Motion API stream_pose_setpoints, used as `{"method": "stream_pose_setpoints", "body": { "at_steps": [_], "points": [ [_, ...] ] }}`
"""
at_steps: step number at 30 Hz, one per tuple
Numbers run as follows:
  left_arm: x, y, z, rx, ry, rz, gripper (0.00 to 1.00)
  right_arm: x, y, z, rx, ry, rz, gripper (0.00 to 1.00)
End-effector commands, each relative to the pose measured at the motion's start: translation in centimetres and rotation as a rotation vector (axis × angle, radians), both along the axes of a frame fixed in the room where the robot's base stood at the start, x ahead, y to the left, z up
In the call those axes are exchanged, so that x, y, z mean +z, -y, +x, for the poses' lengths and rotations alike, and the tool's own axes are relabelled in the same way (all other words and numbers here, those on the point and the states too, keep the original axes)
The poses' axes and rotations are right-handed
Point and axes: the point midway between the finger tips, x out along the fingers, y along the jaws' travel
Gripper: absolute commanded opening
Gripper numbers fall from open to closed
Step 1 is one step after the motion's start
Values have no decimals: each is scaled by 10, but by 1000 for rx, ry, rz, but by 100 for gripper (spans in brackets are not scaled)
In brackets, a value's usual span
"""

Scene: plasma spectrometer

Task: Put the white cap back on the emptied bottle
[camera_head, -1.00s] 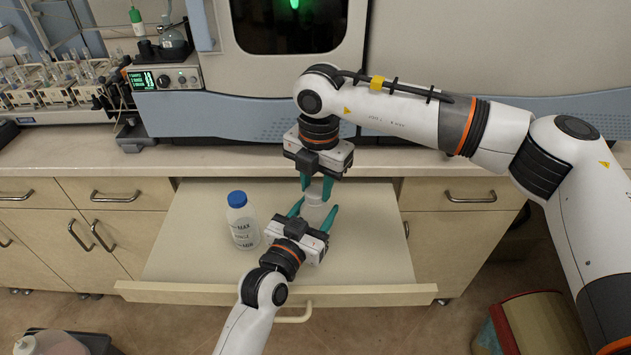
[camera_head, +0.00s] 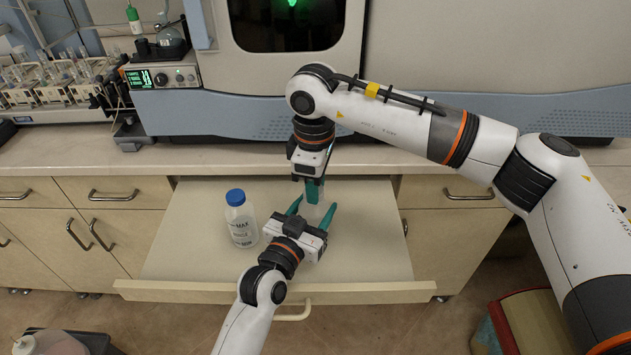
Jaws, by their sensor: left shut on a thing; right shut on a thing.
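My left gripper (camera_head: 313,208) reaches up from the bottom of the picture. Its teal fingers stand on either side of a pale, see-through bottle (camera_head: 312,212) over the open drawer and are shut on it. My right gripper (camera_head: 313,193) points down from above, directly over the bottle's top. Its fingers are seen edge-on and close together. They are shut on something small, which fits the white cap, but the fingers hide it. I cannot tell whether the cap touches the bottle's neck.
A white bottle with a blue cap (camera_head: 241,220) stands in the open drawer (camera_head: 185,240), left of my grippers. The drawer's right side is clear. The counter edge (camera_head: 230,160) and the large instrument (camera_head: 440,60) lie behind. A boxy control unit (camera_head: 163,77) stands at left.

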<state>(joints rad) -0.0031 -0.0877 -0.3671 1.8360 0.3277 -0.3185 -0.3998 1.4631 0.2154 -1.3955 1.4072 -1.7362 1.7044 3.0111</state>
Motion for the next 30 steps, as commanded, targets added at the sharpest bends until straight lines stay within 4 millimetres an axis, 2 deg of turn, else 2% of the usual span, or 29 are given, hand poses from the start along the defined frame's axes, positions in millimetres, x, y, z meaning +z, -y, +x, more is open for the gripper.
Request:
{"method": "stream_pose_setpoints", "body": {
  "at_steps": [1,2,6,16,25,30],
  "points": [
    [-1,0,0,-1,-2,1,0,1,0,1,0,2,1,13],
    [-1,0,0,-1,-2,1,0,1,0,1,0,3,1,35],
    [-1,0,0,-1,-2,1,0,1,0,1,1,2,1,56],
    [-1,0,0,-1,-2,1,0,4,0,1,2,2,0,56],
    [-1,0,0,0,-1,0,0,40,0,1,2,4,2,56],
    [-1,0,0,0,-1,0,0,46,0,0,3,0,1,56]
  ]
}}
